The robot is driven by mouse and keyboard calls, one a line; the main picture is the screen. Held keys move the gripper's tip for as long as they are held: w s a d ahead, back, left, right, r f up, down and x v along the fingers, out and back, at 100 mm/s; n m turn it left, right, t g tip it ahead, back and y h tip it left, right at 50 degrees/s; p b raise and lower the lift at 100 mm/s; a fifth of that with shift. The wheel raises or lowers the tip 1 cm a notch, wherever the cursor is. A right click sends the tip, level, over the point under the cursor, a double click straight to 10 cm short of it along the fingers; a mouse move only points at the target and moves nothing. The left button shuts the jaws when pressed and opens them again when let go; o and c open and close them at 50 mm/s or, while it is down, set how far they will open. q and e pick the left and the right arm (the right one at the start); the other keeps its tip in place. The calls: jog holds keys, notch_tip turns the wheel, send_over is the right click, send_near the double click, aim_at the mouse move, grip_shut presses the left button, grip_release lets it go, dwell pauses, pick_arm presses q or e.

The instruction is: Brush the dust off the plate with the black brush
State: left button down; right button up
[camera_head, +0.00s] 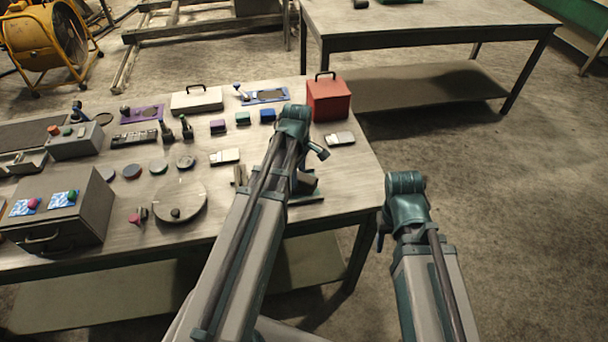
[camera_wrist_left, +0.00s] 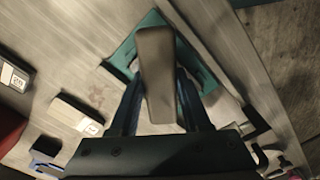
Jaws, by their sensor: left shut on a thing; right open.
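My left gripper (camera_head: 304,174) is low over the right end of the table, partly hidden by its own arm. In the left wrist view its fingers (camera_wrist_left: 159,78) are shut on a grey-brown, block-shaped thing (camera_wrist_left: 156,60). I cannot tell whether this is the black brush; no bristles show. A teal, square-edged thing (camera_wrist_left: 207,82) lies under it, mostly covered, and I cannot tell whether they touch. A round grey disc (camera_head: 190,197) with a dark knob lies left of my left arm. I cannot make out dust on it. My right gripper (camera_head: 382,240) is open off the table's right edge, mostly hidden by its wrist.
A red box (camera_head: 329,101) with a handle stands at the table's back right corner. A white switch-like block (camera_head: 340,139) lies before it. A grey cabinet (camera_head: 65,215) stands at the left, with several small things between. The floor at right is clear.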

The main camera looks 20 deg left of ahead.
pick_arm(q)
notch_tip(320, 180, up, 6)
jog(key=p, duration=0.6)
dwell(0.4)
notch_tip(320, 180, up, 3)
jog(key=p, duration=0.3)
jog(key=shift+r, duration=0.1)
jog(key=shift+a, duration=0.1)
dwell(0.5)
